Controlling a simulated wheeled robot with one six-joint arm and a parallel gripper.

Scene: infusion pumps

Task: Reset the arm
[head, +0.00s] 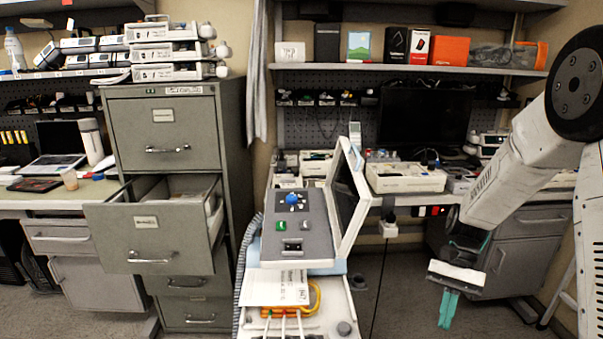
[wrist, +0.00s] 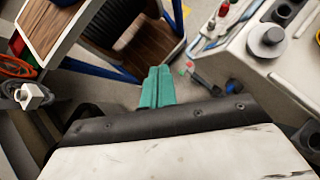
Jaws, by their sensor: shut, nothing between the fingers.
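My arm comes in from the right side of the head view and hangs downward. My gripper (head: 448,310) has green fingers that point down at the lower right, in front of the grey cabinet and apart from everything. In the wrist view my gripper (wrist: 155,88) shows its two green fingers side by side, shut, with nothing between them. The floor lies beyond the fingertips.
A medical machine (head: 300,225) with a tilted screen stands at the centre, left of my gripper. A grey filing cabinet (head: 165,120) has an open drawer (head: 150,240). A workbench (head: 400,200) with devices runs behind.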

